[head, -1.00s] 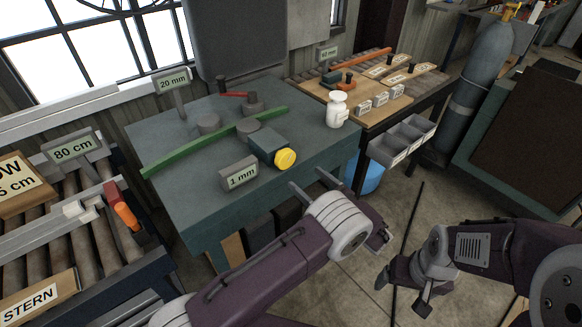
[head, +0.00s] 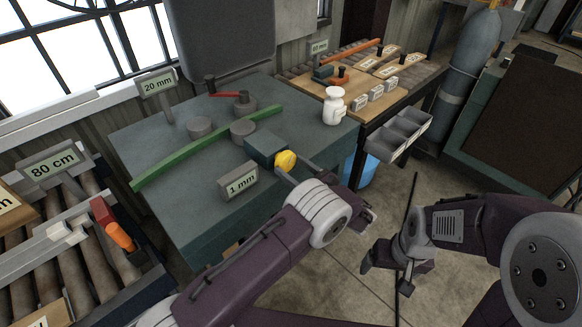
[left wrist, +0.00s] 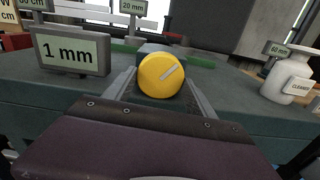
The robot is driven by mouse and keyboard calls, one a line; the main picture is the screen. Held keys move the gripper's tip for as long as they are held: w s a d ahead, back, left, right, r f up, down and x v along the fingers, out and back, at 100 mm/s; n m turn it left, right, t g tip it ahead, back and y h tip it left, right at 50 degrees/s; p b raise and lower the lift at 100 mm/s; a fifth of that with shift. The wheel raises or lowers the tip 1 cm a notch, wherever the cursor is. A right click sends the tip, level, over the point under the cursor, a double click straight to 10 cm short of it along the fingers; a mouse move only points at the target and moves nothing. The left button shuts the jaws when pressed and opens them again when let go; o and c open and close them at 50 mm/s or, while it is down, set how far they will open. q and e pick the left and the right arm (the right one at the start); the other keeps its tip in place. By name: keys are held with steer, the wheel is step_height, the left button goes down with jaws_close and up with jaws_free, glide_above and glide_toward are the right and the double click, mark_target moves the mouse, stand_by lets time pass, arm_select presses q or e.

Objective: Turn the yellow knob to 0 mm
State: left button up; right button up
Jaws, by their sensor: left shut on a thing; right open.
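The yellow knob (head: 286,161) is on the front of a dark teal block (head: 262,147) near the table's front edge. In the left wrist view the knob (left wrist: 160,75) faces me, with a pale pointer line slanting to the upper right. A display (head: 239,181) beside it reads 1 mm; it also shows in the left wrist view (left wrist: 72,50). My left gripper (head: 292,168) has a finger on each side of the knob and is shut on it. My right gripper (head: 385,272) is open and empty over the floor at the lower right.
The teal table (head: 190,225) also bears a green bar (head: 208,148), grey cylinders and a white bottle (head: 334,106). A 20 mm sign (head: 157,85) stands behind. Grey bins (head: 398,135) hang at the right. Rollers with an 80 cm sign (head: 52,164) lie at the left.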

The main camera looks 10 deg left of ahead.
arm_select(q)
steer(key=shift+c, duration=0.5)
steer(key=shift+f+n+b, duration=0.25)
steer(key=shift+n+b, duration=0.95)
steer(key=shift+n, duration=0.6)
steer(key=shift+r+n, duration=0.2)
steer(key=shift+n, duration=0.1)
steer(key=o, duration=1.3)
steer(key=shift+w, duration=0.1)
steer(key=shift+c, duration=0.2)
steer(key=shift+o, duration=0.6)
steer(key=shift+w+a, duration=0.15)
steer(key=shift+a, duration=0.05)
